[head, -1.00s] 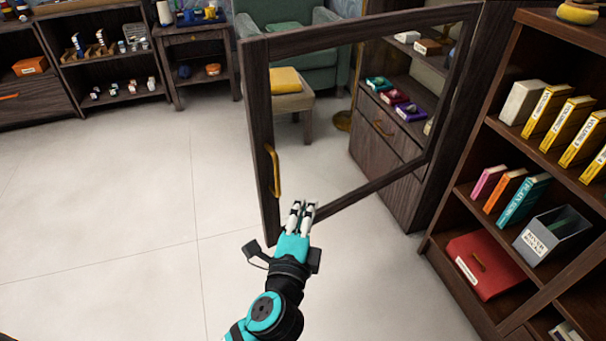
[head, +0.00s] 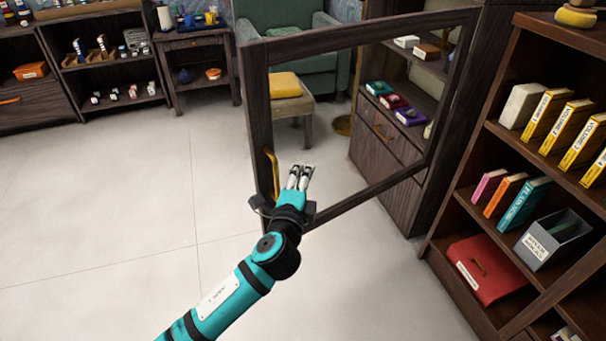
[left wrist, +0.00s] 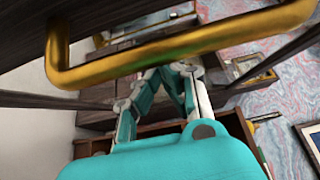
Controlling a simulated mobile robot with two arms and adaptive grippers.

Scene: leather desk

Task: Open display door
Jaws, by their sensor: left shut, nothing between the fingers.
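The display door (head: 259,125) is a dark wooden frame around a clear pane. It stands swung out from the display cabinet (head: 390,185), with a wide gap at its free left edge. Its brass handle (head: 271,175) is on the left upright and is partly covered by my arm. My left gripper (head: 300,172) is shut and empty, just right of the handle in the head view. In the left wrist view the handle (left wrist: 180,45) crosses above the closed fingertips (left wrist: 172,72), which are not around it. I cannot tell whether gripper and door touch. My right gripper is out of view.
A bookcase (head: 500,160) with books and a red box (head: 487,267) stands close on the right. A stool with a yellow cushion (head: 284,84) and a green armchair (head: 290,45) are behind the door. The pale floor (head: 110,220) at left is clear.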

